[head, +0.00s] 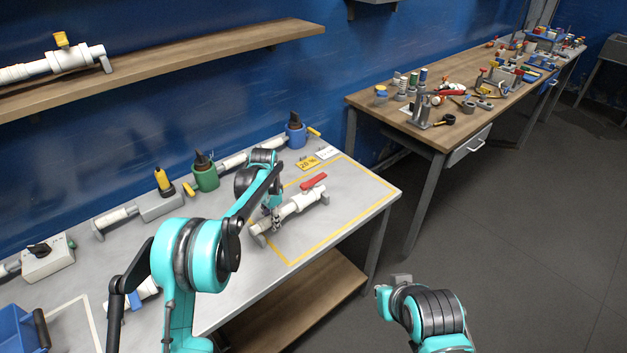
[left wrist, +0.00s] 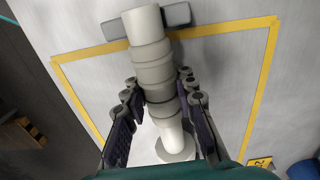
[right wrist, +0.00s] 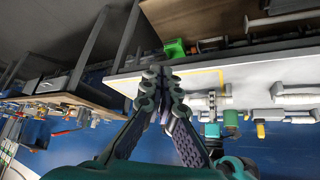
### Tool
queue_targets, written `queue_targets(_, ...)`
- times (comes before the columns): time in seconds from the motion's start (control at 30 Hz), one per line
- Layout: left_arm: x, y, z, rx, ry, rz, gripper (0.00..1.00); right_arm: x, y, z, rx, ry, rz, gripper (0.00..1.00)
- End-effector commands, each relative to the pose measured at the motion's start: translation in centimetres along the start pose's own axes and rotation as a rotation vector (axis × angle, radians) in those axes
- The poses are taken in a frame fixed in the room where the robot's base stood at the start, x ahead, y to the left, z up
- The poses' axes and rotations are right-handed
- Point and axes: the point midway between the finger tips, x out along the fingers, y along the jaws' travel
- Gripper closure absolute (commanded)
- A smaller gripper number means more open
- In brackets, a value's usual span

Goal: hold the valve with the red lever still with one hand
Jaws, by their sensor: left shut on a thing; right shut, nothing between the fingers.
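The valve with the red lever (head: 304,201) lies on the grey table inside a yellow outline. It is a white pipe with its red lever (head: 314,181) on top, and grey supports show near its ends. My left gripper (head: 274,216) is shut on the near-left part of its white body. The left wrist view shows the white pipe (left wrist: 146,50) between the fingers of the left gripper (left wrist: 160,98); the red lever is out of that view. My right gripper (right wrist: 161,76) is shut and empty, away from the table, over the floor to the right in the head view.
Along the back of the table stand a green-based device (head: 205,175), a yellow-and-black one (head: 164,181), a blue one (head: 296,132) and white pipes. A blue bin (head: 20,332) is at lower left. A cluttered wooden bench (head: 440,140) stands beyond. The floor at right is clear.

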Motion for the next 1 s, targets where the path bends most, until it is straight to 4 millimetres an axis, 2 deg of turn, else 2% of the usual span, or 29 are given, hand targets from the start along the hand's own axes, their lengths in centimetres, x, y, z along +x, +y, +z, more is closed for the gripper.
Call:
queue_targets(0.23, 0.0, 0.0, 0.0, 0.0, 0.0, 0.0, 1.0, 0.0, 0.0, 0.0, 0.0, 0.0, 0.0, 1.0)
queue_targets(0.37, 0.0, 0.0, 0.0, 0.0, 0.0, 0.0, 1.0, 0.1, -0.2, -0.3, -0.003, 0.0, -0.008, 0.66)
queue_targets(0.47, 0.0, 0.0, 0.0, 0.0, 0.0, 0.0, 1.0, 0.5, -0.7, -1.2, -0.014, 0.003, -0.036, 0.39)
queue_targets(0.6, 0.0, 0.0, 0.0, 0.0, 0.0, 0.0, 1.0, 1.7, -2.4, -4.1, -0.046, 0.019, -0.118, 0.02)
queue_targets(0.63, 0.0, 0.0, 0.0, 0.0, 0.0, 0.0, 1.0, 2.0, -2.8, -5.0, -0.055, 0.025, -0.14, 0.0)
queue_targets(1.0, 0.0, 0.0, 0.0, 0.0, 0.0, 0.0, 1.0, 8.1, -7.0, -14.7, -0.168, 0.177, -0.402, 0.0)
